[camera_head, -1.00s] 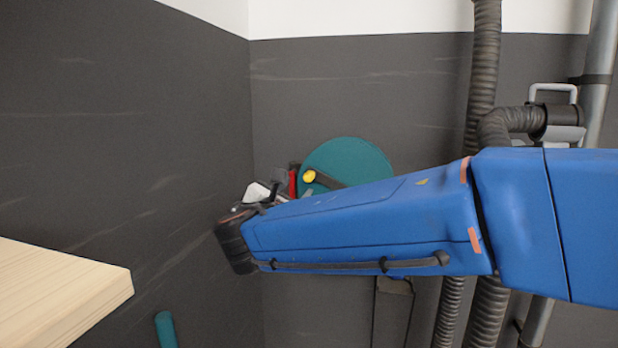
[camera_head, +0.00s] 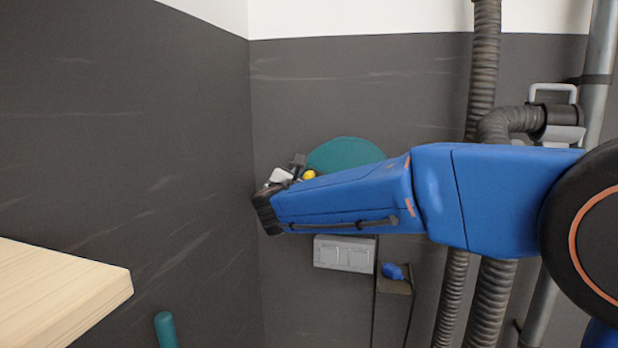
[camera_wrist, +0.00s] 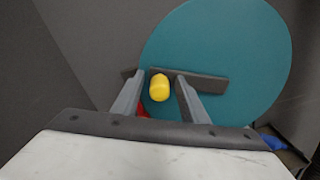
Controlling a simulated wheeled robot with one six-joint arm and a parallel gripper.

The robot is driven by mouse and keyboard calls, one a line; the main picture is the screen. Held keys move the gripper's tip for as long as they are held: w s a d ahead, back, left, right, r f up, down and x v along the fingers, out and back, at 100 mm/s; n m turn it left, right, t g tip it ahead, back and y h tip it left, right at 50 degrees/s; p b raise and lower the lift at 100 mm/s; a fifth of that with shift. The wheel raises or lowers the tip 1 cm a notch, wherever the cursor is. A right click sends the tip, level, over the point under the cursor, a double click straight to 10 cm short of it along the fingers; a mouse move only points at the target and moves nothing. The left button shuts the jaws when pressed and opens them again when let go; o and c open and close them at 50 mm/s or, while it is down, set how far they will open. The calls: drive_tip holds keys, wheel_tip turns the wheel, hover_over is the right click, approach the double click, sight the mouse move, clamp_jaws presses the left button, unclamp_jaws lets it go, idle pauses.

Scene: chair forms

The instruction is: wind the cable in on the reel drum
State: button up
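The reel drum shows as a teal disc (camera_head: 345,154) at the back wall, partly hidden by my blue arm; it fills much of the wrist view (camera_wrist: 225,50). A dark crank bar (camera_wrist: 212,85) lies across its face, with a yellow knob (camera_wrist: 159,88) at its left part. My gripper (camera_wrist: 161,77) is open, with one finger on each side of the knob and narrow gaps showing. In the head view the knob (camera_head: 308,174) is beside my gripper (camera_head: 298,164). A bit of red (camera_wrist: 143,112) shows behind the left finger. I cannot make out the cable.
A pale wooden top (camera_head: 60,295) juts in at lower left, with a teal cylinder (camera_head: 165,330) beside it. A grey box (camera_head: 345,253) and a small shelf (camera_head: 396,285) with a blue object (camera_head: 392,270) are below my arm. Ribbed hoses (camera_head: 482,70) run along the right.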

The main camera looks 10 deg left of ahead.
clamp_jaws()
drive_tip(key=shift+f, duration=0.1)
